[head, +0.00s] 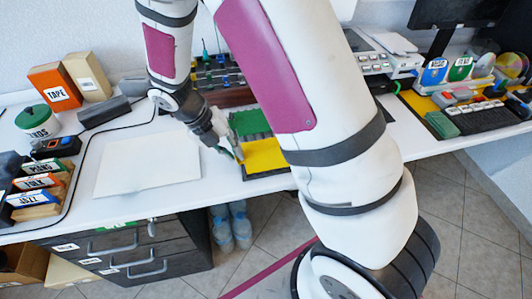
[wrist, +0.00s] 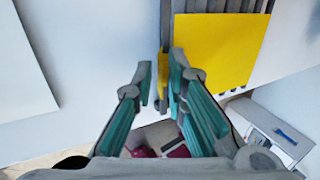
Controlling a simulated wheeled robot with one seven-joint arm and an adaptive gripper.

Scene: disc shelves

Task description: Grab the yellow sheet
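The yellow sheet (head: 264,157) lies flat in a dark slotted holder (head: 256,176) near the front edge of the white table, partly hidden behind my arm. In the wrist view the yellow sheet (wrist: 218,48) fills the upper right, with grey slats beyond it. My gripper (head: 238,154) is at the sheet's left edge. In the wrist view my gripper (wrist: 160,84) has its teal-padded fingers apart. I cannot tell whether either finger touches the sheet.
A green block (head: 249,122) sits just behind the sheet. A blank white board (head: 150,165) lies to the left. Drawers (head: 132,252) are below the table.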

